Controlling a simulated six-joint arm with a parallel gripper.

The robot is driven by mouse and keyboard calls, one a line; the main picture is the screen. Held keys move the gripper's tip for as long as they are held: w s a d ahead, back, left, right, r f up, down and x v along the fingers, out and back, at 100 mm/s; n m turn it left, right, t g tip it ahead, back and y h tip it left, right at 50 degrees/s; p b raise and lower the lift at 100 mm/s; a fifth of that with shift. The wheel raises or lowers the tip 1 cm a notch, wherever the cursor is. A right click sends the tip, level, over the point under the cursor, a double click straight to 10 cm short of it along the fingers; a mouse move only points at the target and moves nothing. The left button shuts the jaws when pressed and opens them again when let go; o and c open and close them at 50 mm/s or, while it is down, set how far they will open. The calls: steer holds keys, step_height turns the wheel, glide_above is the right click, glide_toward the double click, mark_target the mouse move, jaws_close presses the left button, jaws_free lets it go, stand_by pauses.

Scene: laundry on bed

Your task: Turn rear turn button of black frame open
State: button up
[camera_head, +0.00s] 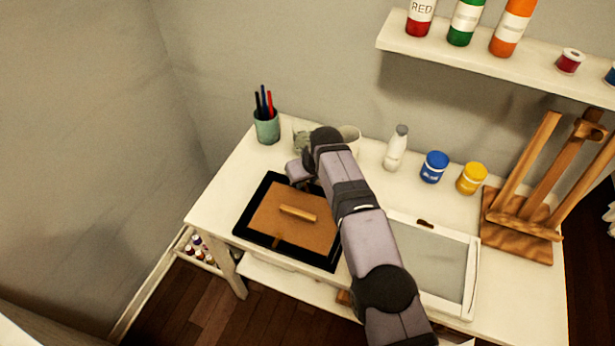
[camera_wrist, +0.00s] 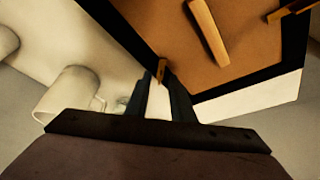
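The black frame (camera_head: 240,227) lies face down on the white table, its brown backing (camera_head: 265,222) up, a wooden bar (camera_head: 298,213) on it. It also shows at the upper right of the wrist view (camera_wrist: 258,77). The front turn button (camera_head: 277,241) is a small wooden strip at the near edge. My gripper (camera_head: 300,180) is at the frame's rear edge, where the rear turn button is hidden from the head view. In the wrist view the rear turn button (camera_wrist: 162,70) shows between my close-set fingertips (camera_wrist: 160,77). Whether they press on it is unclear.
A cup of pencils (camera_head: 266,128), a white mug (camera_head: 349,137), a white bottle (camera_head: 397,148) and blue (camera_head: 434,166) and yellow jars (camera_head: 471,178) stand behind. A white frame (camera_head: 472,270) lies right of the black one. An easel (camera_head: 520,235) stands at the right.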

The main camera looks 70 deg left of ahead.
steer(key=shift+r, duration=0.2)
steer(key=b+v, duration=0.2)
steer(key=v, duration=0.5)
steer(key=shift+d+f, duration=0.1)
stand_by(0.4)
